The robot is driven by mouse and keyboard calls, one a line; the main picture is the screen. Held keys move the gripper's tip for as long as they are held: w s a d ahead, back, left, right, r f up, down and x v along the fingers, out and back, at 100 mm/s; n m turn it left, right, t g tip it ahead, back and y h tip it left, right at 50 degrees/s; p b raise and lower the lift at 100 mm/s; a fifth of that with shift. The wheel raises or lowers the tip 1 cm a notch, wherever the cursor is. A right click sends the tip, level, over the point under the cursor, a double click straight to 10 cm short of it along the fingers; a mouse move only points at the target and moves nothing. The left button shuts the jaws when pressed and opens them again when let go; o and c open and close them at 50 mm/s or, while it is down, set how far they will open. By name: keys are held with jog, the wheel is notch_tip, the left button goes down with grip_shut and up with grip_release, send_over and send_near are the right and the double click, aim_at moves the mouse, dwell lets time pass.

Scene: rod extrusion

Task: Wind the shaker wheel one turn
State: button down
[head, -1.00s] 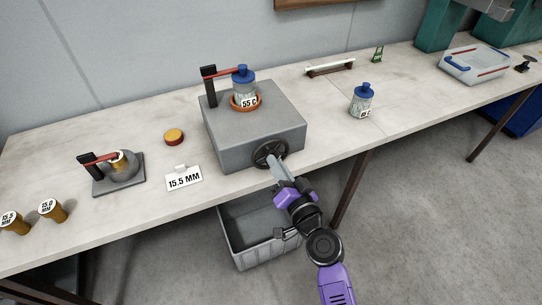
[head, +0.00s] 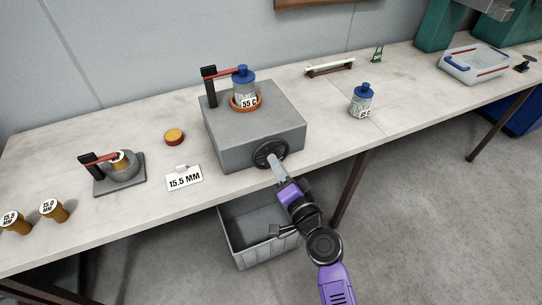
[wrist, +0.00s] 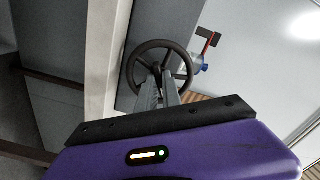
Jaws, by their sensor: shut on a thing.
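The shaker is a grey box (head: 235,125) on the bench with a dark spoked wheel (head: 269,153) on its front face. A bottle labelled 55 C (head: 245,88) stands in the orange ring on its top, with a red-and-black clamp arm over its blue cap. My gripper (head: 274,162) is at the lower right part of the wheel. In the wrist view the wheel (wrist: 160,66) is seen face on, and my gripper's fingers (wrist: 163,77) reach its lower rim and are shut on it. The exact contact is small and partly hidden by the fingers.
A second blue-capped bottle (head: 361,100) stands right of the shaker. A 15.5 MM card (head: 184,178), a red-yellow puck (head: 174,137) and a small clamp stand (head: 119,173) are to the left. A grey bin (head: 250,240) is under the bench edge, below my arm.

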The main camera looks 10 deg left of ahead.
jog(key=shift+m, duration=1)
jog(key=shift+m+p, duration=0.3)
jog(key=shift+m, duration=0.7)
jog(key=shift+m, duration=1)
jog(key=shift+m+p, duration=0.35)
jog(key=shift+m, duration=0.65)
